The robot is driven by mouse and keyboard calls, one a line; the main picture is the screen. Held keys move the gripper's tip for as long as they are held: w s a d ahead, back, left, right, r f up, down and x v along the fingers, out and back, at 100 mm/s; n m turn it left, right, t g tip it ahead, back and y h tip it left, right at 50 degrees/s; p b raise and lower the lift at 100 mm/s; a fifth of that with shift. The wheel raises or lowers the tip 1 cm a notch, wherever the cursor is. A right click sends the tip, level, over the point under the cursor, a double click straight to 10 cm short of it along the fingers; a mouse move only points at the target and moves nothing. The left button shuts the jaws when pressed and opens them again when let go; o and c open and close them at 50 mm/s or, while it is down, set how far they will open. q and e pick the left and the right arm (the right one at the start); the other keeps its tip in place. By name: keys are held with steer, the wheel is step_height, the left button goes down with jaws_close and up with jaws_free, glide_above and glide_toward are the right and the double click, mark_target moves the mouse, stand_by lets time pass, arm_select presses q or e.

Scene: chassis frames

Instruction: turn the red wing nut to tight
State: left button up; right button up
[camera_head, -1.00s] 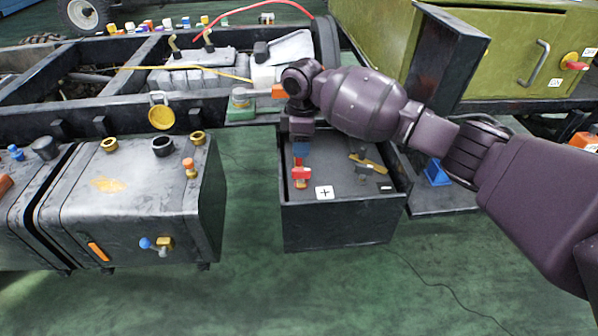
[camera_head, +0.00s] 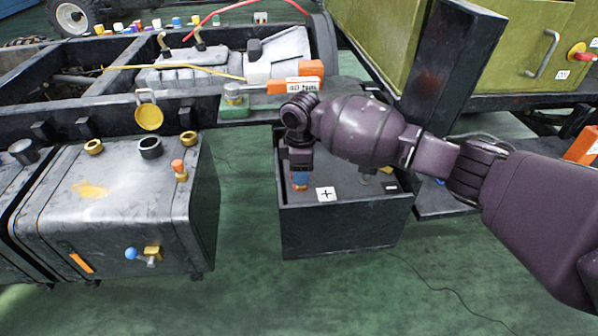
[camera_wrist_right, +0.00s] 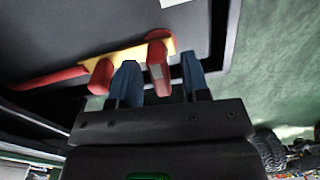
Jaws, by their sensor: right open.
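The red wing nut (camera_wrist_right: 158,62) shows in the right wrist view, with two upright red wings by a yellow piece (camera_wrist_right: 128,56). My right gripper (camera_wrist_right: 158,80) is open, its two blue fingers pointing at the nut. One wing appears between the fingers and the other (camera_wrist_right: 100,76) just outside the left finger; I cannot tell whether they touch. In the head view my right gripper (camera_head: 300,180) points down over the left side of the dark box (camera_head: 340,232), beside the white plus label (camera_head: 326,194), and mostly hides the nut. My left gripper is not in view.
The box's raised walls stand around the work spot. A red cable (camera_wrist_right: 48,78) runs to the left in the wrist view. A grey tank (camera_head: 115,215) stands to the left, with a green floor gap between. An orange 40 Nm block (camera_head: 303,86) sits behind my wrist.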

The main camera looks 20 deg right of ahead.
steer(key=shift+c, duration=0.3)
jaws_close()
steer(key=shift+r, duration=0.1)
